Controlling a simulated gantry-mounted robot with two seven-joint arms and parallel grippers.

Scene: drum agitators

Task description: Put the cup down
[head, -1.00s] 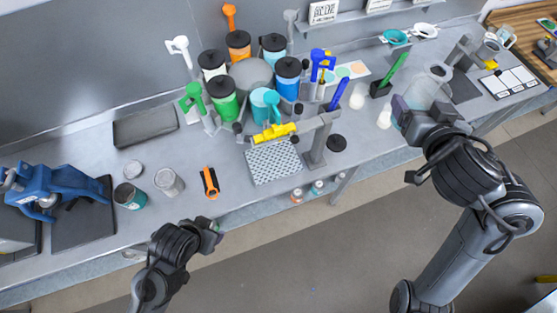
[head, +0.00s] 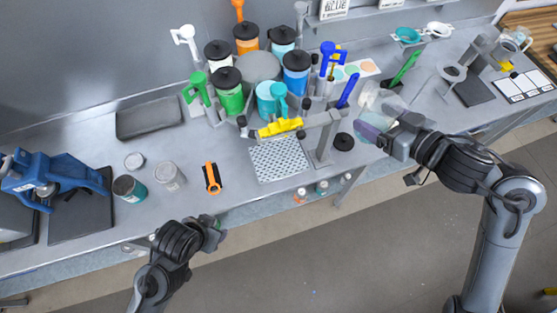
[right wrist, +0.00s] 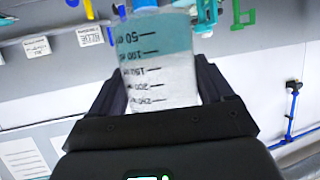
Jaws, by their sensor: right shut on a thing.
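The cup (head: 385,103) is clear, with black graduation marks. My right gripper (head: 374,132) is shut on it, at the right part of the bench near its front edge. In the right wrist view the cup (right wrist: 158,65) sits between the dark fingers and its marks face the camera. It looks whitish low in the picture and bluish-green above. I cannot tell whether its base touches the bench. My left gripper (head: 214,233) is in front of the bench at lower left; its fingers are too small to read.
The ring stand (head: 452,73) and a dark mat are to the right. A green brush (head: 405,68) stands behind the cup. A grey stand (head: 325,140), a black lid (head: 343,141) and paint containers (head: 296,75) are to the left. Bench room to the right of the cup is clear.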

